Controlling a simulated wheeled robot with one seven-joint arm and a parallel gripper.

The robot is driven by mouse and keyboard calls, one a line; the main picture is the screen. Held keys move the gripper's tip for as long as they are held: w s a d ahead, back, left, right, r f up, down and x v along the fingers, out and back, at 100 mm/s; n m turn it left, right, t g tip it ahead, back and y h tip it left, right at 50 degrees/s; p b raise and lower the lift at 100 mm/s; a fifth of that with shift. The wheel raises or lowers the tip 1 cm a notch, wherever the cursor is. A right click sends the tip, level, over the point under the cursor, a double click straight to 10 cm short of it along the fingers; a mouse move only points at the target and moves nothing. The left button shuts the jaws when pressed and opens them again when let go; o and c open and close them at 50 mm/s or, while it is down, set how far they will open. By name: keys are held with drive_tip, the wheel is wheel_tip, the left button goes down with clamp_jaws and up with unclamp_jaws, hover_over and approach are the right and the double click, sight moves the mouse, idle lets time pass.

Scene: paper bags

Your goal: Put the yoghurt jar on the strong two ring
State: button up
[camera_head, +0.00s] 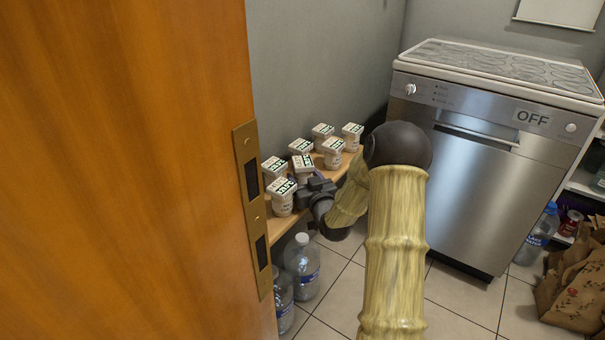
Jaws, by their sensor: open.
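Several small white yoghurt jars with black-and-white lids stand close together on a narrow wooden shelf (283,225) against the left wall. The nearest jar (282,198) is at the shelf's front end, and another jar (303,170) stands just behind my gripper. My gripper (308,186) is open, low at the shelf beside these two jars. Its fingers are small and dark here, so I cannot tell whether a jar is between them. A pale top with several ring-like outlines (500,68) covers the steel appliance; I cannot read any ring's label.
A wooden door edge (130,150) fills the left side. The steel appliance (480,180), marked OFF, stands at right. Water bottles (302,265) stand below the shelf. Another bottle (540,235) and paper bags (575,285) are at right. Tiled floor lies between.

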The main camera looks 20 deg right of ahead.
drive_tip(key=c, duration=1.1)
drive_tip(key=shift+o, duration=0.2)
drive_tip(key=shift+r+p, duration=0.2)
drive_tip(key=shift+p, duration=0.25)
drive_tip(key=shift+s+d, duration=0.1)
drive_tip(key=s+p, duration=1)
drive_tip(key=s, duration=0.8)
